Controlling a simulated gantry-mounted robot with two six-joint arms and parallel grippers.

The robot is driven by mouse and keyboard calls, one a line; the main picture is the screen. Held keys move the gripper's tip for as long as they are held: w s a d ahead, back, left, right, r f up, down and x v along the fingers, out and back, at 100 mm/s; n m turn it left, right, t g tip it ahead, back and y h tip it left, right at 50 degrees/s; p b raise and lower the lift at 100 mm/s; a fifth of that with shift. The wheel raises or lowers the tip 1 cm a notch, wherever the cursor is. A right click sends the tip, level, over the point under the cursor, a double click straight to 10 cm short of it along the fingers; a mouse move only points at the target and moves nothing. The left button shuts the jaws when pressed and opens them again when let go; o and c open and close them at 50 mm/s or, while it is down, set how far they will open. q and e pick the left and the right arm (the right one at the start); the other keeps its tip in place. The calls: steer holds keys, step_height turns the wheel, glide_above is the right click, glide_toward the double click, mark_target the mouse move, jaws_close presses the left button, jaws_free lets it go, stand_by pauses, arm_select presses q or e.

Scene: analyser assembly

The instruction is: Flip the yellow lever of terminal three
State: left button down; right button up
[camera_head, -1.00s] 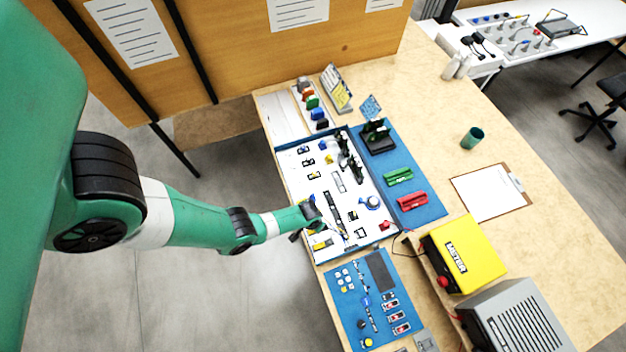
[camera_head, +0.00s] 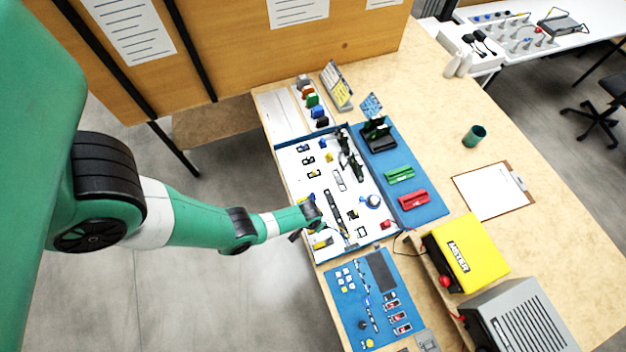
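The white board (camera_head: 354,238) in a blue frame carries several small terminals and parts. Small yellow pieces show on it, one near the front left (camera_head: 321,243) and one farther back (camera_head: 329,157). I cannot tell which is the lever of terminal three. My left gripper (camera_head: 300,232) is over the board's left edge, close to the front yellow piece. It is small and dark, and its finger gap cannot be made out. It partly hides the board under it. My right gripper is out of view.
A blue panel (camera_head: 349,283) with switches lies in front of the board. A yellow meter (camera_head: 466,254) and a grey box (camera_head: 521,318) stand at right. A blue mat (camera_head: 421,212) holds green and red holders. Bare table surrounds the clipboard (camera_head: 488,192) and green cup (camera_head: 474,136).

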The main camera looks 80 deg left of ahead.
arm_select(q)
steer(key=shift+f+b, duration=0.5)
steer(key=shift+f, duration=0.05)
step_height(320, 180, up, 7)
steer(key=p, duration=0.7)
steer(key=shift+r, duration=0.1)
stand_by(0.5)
